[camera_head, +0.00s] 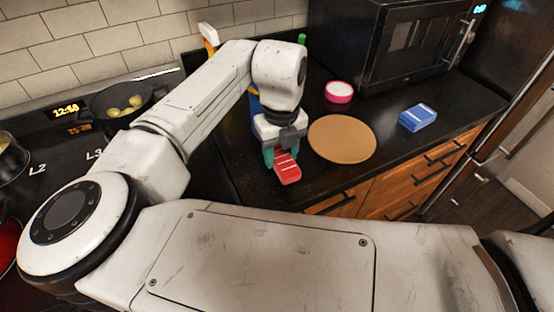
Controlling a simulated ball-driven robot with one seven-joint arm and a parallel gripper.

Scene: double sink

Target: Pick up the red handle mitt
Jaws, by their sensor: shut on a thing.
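The red handle mitt (287,170) has pale stripes and shows just below my gripper (283,153), near the front edge of the dark counter. My gripper points down, with its teal fingers around the mitt. It is shut on the mitt. The upper end of the mitt is hidden by the fingers and wrist. I cannot tell whether the mitt touches the counter or is slightly above it.
A round tan board (341,139) lies right of my gripper. A blue box (418,117), a pink-and-white round container (339,92) and a black microwave (405,45) stand farther right. A pan (120,102) sits on the stove at left. Dark counter (385,105) is clear between them.

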